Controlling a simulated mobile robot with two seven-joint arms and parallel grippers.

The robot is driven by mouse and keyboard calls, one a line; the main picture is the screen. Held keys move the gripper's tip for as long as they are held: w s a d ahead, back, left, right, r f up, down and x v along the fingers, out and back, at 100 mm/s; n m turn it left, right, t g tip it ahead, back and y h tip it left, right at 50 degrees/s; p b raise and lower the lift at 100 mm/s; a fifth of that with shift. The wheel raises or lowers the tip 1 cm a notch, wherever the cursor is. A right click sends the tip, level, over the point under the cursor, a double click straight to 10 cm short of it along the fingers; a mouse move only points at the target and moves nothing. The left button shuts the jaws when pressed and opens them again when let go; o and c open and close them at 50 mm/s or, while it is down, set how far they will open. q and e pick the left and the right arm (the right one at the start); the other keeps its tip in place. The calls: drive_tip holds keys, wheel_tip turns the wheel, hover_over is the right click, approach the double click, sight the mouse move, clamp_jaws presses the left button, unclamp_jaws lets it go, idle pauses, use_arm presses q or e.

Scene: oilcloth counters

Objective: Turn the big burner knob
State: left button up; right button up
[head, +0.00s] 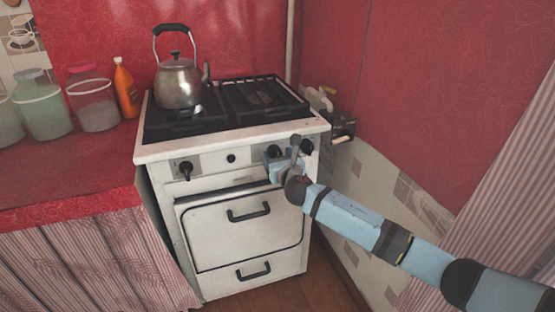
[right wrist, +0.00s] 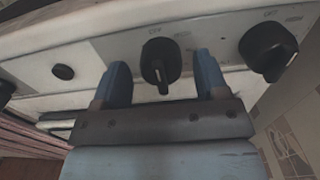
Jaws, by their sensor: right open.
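The white stove (head: 242,225) has a front panel with black knobs. One knob (head: 186,169) is at the left, one (head: 306,147) at the right end, and one (head: 273,152) just left of that, partly hidden by my right gripper (head: 277,165). In the right wrist view this middle knob (right wrist: 160,62) shows between the two open blue fingers, one on each side; contact is not visible. The right-end knob (right wrist: 268,50) is outside the fingers, to the right. Which knob is the biggest is hard to tell. My left gripper is not in view.
A metal kettle (head: 179,83) stands on the left of the black hob. A small round button (head: 231,158) sits on the panel. The red counter (head: 80,165) at left holds jars and an orange bottle (head: 125,88). Pipes and a valve (head: 341,128) are right of the stove.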

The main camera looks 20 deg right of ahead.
drive_tip(key=shift+w, duration=0.1)
drive_tip(key=c, duration=0.9)
